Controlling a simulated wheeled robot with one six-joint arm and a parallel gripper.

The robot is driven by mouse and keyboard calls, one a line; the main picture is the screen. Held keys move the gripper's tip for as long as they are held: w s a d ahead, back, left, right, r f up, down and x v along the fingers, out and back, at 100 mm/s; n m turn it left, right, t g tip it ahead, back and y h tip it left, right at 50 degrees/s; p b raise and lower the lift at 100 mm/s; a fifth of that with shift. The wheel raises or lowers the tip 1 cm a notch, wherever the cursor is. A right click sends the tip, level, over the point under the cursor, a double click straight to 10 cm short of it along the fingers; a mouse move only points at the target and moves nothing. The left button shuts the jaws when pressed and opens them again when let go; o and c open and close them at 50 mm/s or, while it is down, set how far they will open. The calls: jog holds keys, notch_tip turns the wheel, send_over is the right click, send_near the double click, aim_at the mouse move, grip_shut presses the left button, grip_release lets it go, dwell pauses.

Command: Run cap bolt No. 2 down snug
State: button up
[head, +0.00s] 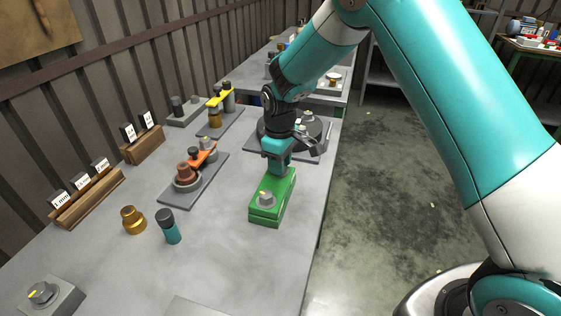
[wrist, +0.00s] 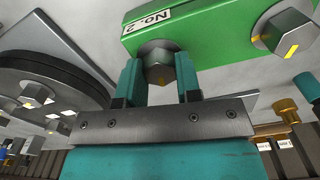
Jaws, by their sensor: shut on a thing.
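A green block (head: 262,214) stands on the grey bench near its right edge. In the wrist view the block (wrist: 215,25) carries a "No. 2" label (wrist: 150,17). My gripper (head: 280,170) is over the far end of the block. In the wrist view its teal fingers (wrist: 159,76) are shut on the bolt head, one on each side. A second hex bolt (head: 265,198) is at the near end, also with a yellow mark. The bolt shank is hidden.
A round dark flange (head: 318,135) with bolts on a plate lies just beyond the block. A grey tray with an orange-armed part (head: 203,156) is to the left. A brass piece (head: 133,220) and a teal-and-black cylinder (head: 168,226) stand in front. Bench between is clear.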

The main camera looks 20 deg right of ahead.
jog(key=o, duration=0.9)
jog(key=shift+r, duration=0.1)
notch_tip(320, 180, up, 17)
jog(key=shift+r+b, duration=0.15)
jog(key=shift+b, duration=0.5)
